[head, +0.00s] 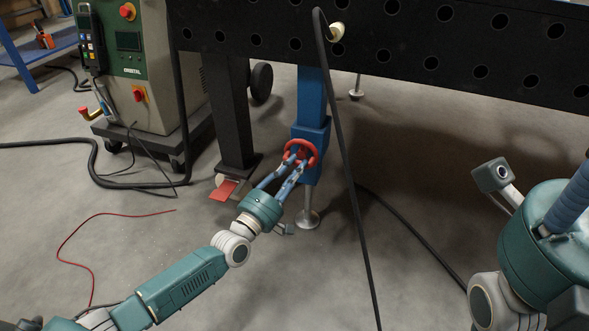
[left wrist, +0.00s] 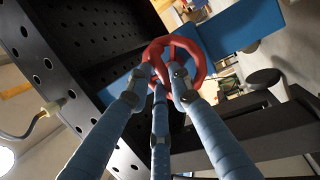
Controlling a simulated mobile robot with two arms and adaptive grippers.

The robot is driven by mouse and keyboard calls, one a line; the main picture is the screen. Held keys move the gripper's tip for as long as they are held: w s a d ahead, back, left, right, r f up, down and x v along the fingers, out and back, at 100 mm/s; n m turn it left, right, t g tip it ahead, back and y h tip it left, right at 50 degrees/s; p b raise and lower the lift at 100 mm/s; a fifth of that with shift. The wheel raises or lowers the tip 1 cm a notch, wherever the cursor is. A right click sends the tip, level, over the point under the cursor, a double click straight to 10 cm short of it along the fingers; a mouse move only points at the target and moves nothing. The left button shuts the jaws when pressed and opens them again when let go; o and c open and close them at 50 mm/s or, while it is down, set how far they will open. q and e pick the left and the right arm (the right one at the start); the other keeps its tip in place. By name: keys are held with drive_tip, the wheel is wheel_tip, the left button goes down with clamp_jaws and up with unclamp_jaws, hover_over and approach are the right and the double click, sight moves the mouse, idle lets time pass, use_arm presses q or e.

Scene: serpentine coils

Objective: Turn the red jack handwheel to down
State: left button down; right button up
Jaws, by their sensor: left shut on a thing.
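The red jack handwheel (head: 314,152) is on the blue jack leg (head: 312,100) under the black perforated table. It also shows as a red ring with spokes in the left wrist view (left wrist: 199,58). My left gripper (head: 296,160) reaches up to it from the lower left. Its blue fingers are shut on the wheel; in the left wrist view the fingertips (left wrist: 158,85) press around its near rim and hub, hiding part of it. My right gripper (head: 568,205) is only partly in view at the right edge, away from the wheel, and its fingertips are cut off.
A black cable (head: 345,170) hangs from the table (head: 420,40) just right of the wheel. A green welding machine (head: 145,60) stands on a cart at the left. A dark table leg (head: 232,115) and a red plate (head: 223,190) are left of the jack. A thin red wire lies on the floor.

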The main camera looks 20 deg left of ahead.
use_arm(q)
drive_tip(key=c, duration=1.6)
unclamp_jaws()
drive_tip(key=shift+o, duration=0.2)
drive_tip(key=v, duration=1.2)
